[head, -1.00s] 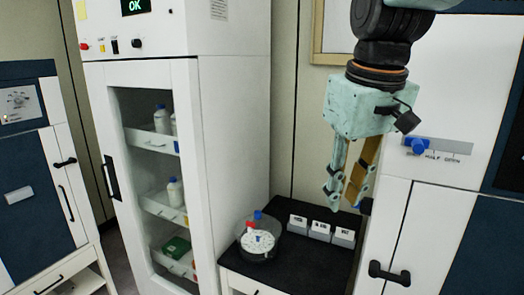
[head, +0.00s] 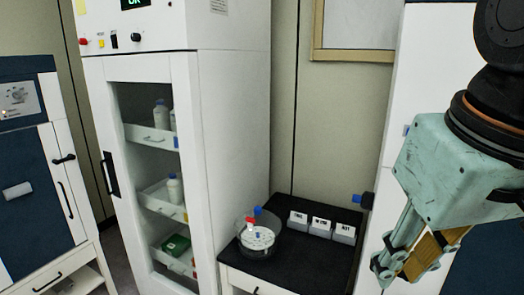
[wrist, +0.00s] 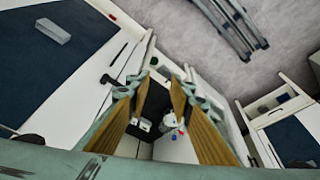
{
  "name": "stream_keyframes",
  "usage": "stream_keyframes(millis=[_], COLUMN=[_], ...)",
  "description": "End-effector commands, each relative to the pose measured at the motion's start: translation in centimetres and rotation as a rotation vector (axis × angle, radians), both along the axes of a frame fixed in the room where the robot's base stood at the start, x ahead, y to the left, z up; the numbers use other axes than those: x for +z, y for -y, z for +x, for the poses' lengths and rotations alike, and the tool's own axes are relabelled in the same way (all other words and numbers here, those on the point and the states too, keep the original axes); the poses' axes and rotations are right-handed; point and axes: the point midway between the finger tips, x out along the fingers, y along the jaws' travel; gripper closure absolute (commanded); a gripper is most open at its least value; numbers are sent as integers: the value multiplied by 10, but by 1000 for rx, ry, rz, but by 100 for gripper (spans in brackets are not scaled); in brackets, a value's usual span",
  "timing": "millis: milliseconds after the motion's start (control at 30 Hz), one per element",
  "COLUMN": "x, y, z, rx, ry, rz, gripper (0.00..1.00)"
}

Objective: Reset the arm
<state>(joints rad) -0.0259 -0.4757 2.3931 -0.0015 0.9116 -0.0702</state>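My gripper (head: 388,274) is at the lower right of the head view, pointing down and to the left in front of the white cabinet on the right. In the wrist view its two fingers (wrist: 160,84) stand apart with nothing held between them. It is clear of the black-topped bench (head: 312,262), which shows beyond the fingers. The rest of my arm is partly cut off by the right edge of the head view.
A clear round container (head: 259,254) with red and blue pieces stands on the bench, beside several labelled blocks (head: 320,227). A tall white glass-door cabinet (head: 230,130) holds bottles on shelves. A blue-fronted cabinet (head: 32,165) is at far left.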

Motion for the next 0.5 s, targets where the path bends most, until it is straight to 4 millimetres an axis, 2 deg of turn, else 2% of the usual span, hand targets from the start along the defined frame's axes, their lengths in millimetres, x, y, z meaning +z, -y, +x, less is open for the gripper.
stream_keyframes(millis=[200,500], x=[-18,-32], y=[5,8], z=[-35,-59], rx=[-51,-90], ry=[18,29], rz=[13,22], gripper=[80,80])
